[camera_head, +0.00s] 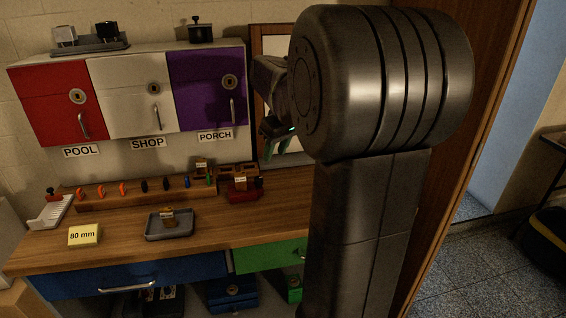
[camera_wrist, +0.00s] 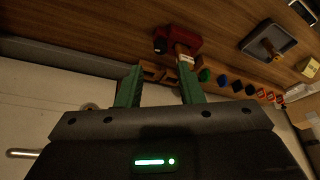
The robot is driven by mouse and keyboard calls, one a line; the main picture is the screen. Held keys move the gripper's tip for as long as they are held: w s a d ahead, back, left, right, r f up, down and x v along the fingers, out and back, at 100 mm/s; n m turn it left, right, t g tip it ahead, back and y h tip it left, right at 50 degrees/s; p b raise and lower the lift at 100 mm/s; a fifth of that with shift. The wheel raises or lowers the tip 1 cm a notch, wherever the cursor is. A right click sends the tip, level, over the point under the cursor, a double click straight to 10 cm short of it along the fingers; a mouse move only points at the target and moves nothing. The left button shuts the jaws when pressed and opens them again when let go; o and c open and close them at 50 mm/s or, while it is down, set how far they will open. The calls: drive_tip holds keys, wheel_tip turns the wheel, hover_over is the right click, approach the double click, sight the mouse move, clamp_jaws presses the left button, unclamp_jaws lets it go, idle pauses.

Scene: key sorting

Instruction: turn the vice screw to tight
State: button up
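The small red vice (camera_head: 241,192) stands on the wooden bench towards its right end, with a dark screw end at its right side and a light label on it. It also shows in the wrist view (camera_wrist: 186,38), beyond my fingertips, with the dark screw end (camera_wrist: 160,46) on its left. My gripper (camera_head: 277,140) is up beside the purple cabinet door, above and apart from the vice. In the wrist view its two green fingers (camera_wrist: 160,82) stand apart with nothing between them. The screw's exact setting is too small to tell.
A brown wooden holder (camera_head: 236,171) sits just behind the vice. A rack of coloured keys (camera_head: 145,195), a grey tray (camera_head: 170,226) and a yellow "80 mm" block (camera_head: 84,235) lie to the left. Red, white and purple cabinets (camera_head: 208,90) hang above. Bench front is clear near the vice.

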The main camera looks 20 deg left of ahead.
sight(258, 178)
drive_tip(key=shift+n, duration=0.3)
drive_tip(key=x, duration=0.4)
drive_tip(key=a+x, duration=0.1)
drive_tip(key=x, duration=0.4)
drive_tip(key=w+a+r+b+x, duration=0.1)
drive_tip(key=x, duration=0.4)
drive_tip(key=c, duration=0.7)
